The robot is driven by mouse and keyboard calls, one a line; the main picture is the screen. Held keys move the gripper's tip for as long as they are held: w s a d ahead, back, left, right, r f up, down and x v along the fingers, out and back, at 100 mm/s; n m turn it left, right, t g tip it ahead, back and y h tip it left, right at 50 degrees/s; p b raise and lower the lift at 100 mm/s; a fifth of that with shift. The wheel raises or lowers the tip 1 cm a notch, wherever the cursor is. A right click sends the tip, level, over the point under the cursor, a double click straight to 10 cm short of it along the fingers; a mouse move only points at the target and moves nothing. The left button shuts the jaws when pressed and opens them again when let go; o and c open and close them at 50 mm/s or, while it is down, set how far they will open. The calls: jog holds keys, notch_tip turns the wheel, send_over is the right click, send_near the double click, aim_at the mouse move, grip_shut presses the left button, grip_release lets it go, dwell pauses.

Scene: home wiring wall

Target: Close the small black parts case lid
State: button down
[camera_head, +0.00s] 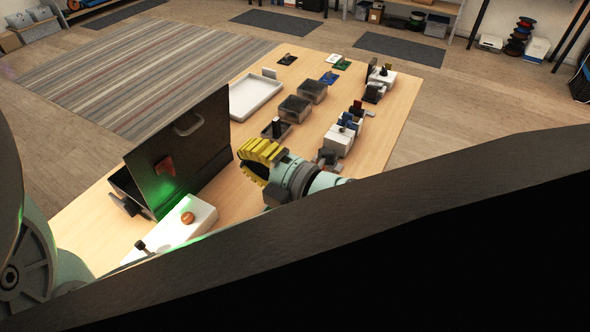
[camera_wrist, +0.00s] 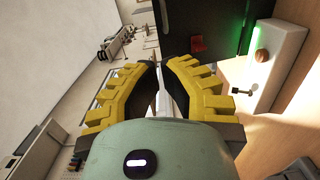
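A black case (camera_head: 190,150) stands on the left of the wooden table with its lid (camera_head: 185,140) raised and tilted up. The lid has a handle near its top edge and a red patch lit by green light. Part of the case's body shows below and behind the lid. In the wrist view a dark panel (camera_wrist: 215,25), apparently the lid, shows at the top, beyond my fingers. My gripper (camera_head: 248,160) has yellow ridged fingers and is right of the lid. In the wrist view my gripper (camera_wrist: 161,63) seems partly open, with a narrow gap and nothing clearly held.
A white box (camera_head: 190,220) with a brown round knob stands just in front of the lid. Beyond my gripper are a small dark tray (camera_head: 275,128), two dark boxes (camera_head: 295,108), a white tray (camera_head: 255,95) and several small electrical parts on the right. The table's front is hidden.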

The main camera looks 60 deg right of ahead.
jog(key=p, duration=0.4)
send_near(179, 122)
jog(key=w, duration=0.4)
jog(key=shift+w+f, duration=0.15)
jog(key=shift+w, duration=0.4)
jog(key=shift+w+a, duration=0.1)
